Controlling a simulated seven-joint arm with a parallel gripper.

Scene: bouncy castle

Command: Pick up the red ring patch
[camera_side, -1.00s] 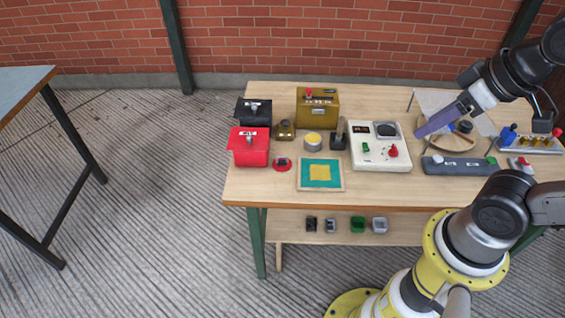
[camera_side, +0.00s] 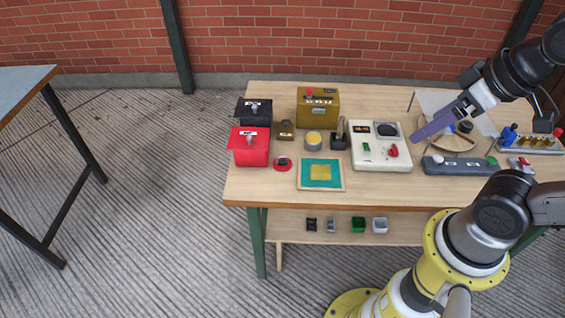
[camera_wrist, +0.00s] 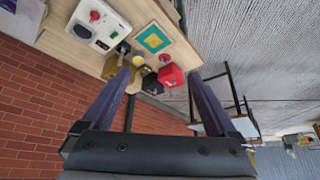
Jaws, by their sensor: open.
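The red ring patch (camera_side: 282,164) looks like a small flat red round piece with a dark block at its middle. My gripper (camera_side: 420,134) is open and empty, in the air over the table's right half, well right of the patch. Its two purple fingers (camera_wrist: 160,80) stand wide apart in the wrist view.
A white panel box (camera_side: 381,160) with a red knob stands between my gripper and the patch. A yellow-topped tin (camera_side: 313,141), an olive box (camera_side: 317,108) and a black box (camera_side: 252,112) stand behind. Bare table (camera_side: 243,190) lies at the front left.

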